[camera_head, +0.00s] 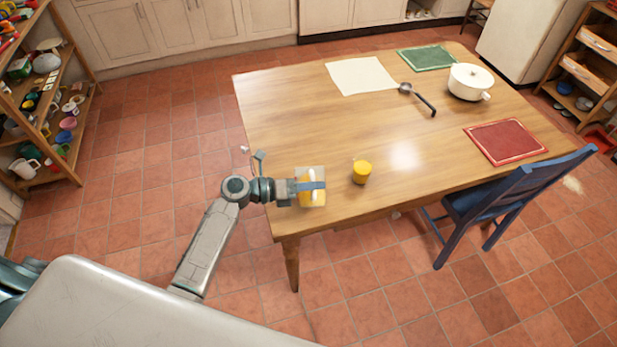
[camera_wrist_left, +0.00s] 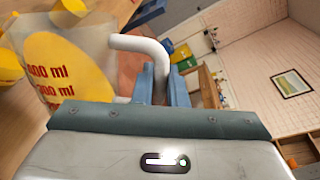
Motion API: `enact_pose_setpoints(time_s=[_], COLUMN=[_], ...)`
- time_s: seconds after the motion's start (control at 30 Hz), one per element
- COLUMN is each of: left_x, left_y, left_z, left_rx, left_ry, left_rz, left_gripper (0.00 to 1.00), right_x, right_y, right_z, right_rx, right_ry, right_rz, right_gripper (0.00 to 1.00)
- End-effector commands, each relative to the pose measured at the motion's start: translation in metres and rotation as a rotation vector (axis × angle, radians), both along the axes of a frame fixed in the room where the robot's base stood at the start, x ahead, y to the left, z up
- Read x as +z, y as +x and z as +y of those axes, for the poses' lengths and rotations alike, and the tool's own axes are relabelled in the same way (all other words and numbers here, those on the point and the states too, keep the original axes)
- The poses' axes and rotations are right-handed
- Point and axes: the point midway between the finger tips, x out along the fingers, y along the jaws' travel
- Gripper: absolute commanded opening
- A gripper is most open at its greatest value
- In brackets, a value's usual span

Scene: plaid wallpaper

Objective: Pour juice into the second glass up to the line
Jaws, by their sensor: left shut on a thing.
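A clear jug (camera_head: 312,193) with yellow juice is held at the near left edge of the table. My left gripper (camera_head: 298,187) is shut on its white handle (camera_wrist_left: 148,46). In the left wrist view the jug (camera_wrist_left: 100,45) shows red marks reading 400 ml and 300 ml, and the juice sits at a slant against its wall, so the jug looks tilted. A glass of yellow juice (camera_head: 362,171) stands upright on the table, just right of the jug. In the wrist view, yellow shapes (camera_wrist_left: 10,66) show beyond the jug. I cannot make out a second glass or a fill line. My right gripper is out of view.
The wooden table (camera_head: 300,115) is clear behind the jug and glass. Farther off lie a cream mat (camera_head: 360,76), a ladle (camera_head: 424,99), a white pot (camera_head: 470,80), a green mat (camera_head: 427,57) and a red mat (camera_head: 505,141). A blue chair (camera_head: 510,190) stands at the near right.

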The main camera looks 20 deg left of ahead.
Motion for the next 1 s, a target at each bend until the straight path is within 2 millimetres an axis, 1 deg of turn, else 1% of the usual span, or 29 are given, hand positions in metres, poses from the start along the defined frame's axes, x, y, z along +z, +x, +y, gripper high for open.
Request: enact_pose_setpoints(time_s=[1.0], left_x=[0.0023], left_y=[-0.0031], left_z=[0.0038], left_rx=[-0.002], left_ry=[-0.015], left_rz=[0.033], left_gripper=[0.00], right_x=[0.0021], right_y=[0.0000], right_z=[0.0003], right_rx=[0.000], right_ry=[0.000], right_rz=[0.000], right_gripper=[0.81])
